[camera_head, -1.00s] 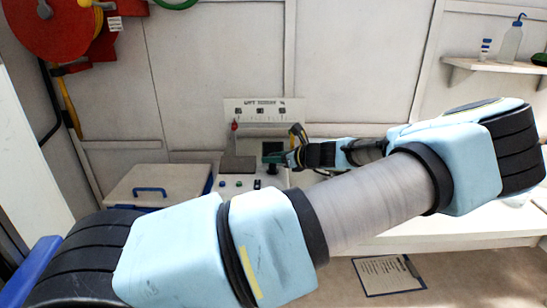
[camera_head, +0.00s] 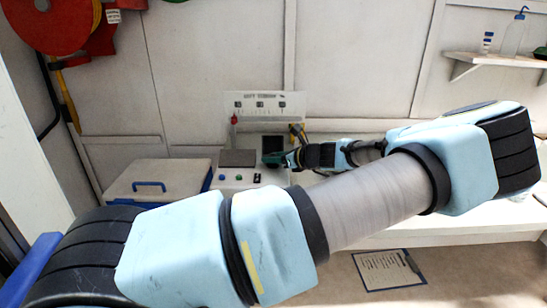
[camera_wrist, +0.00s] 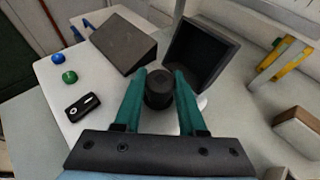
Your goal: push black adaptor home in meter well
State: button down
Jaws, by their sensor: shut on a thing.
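My gripper (camera_wrist: 160,100) has teal fingers, shut on the black adaptor (camera_wrist: 159,88), a short dark cylinder between the fingertips in the wrist view. It points down at the white meter console (camera_wrist: 98,112). In the head view my gripper (camera_head: 276,160) is over the console's right part, where the adaptor is too small to make out. The adaptor's lower end and whatever lies under it are hidden, so I cannot tell how deep it sits in the well. An open, dark, square-rimmed box (camera_wrist: 203,50) stands just beyond the fingers.
A dark sloped block (camera_wrist: 122,42) stands left of the open box. Blue and green buttons (camera_wrist: 69,77) and a black switch (camera_wrist: 83,106) lie left of my gripper. Yellow-handled tools (camera_wrist: 275,62) and a brown block (camera_wrist: 298,130) are at the right.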

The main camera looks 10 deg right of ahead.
jog(key=shift+f+b, duration=0.3)
jog(key=shift+f, duration=0.35)
jog(key=shift+c, duration=2)
grip_release()
jog(key=shift+f, duration=0.1)
jog(key=shift+s, duration=0.1)
jog(key=b+v, duration=0.3)
jog(key=v, duration=0.8)
jog(key=shift+d, duration=0.1)
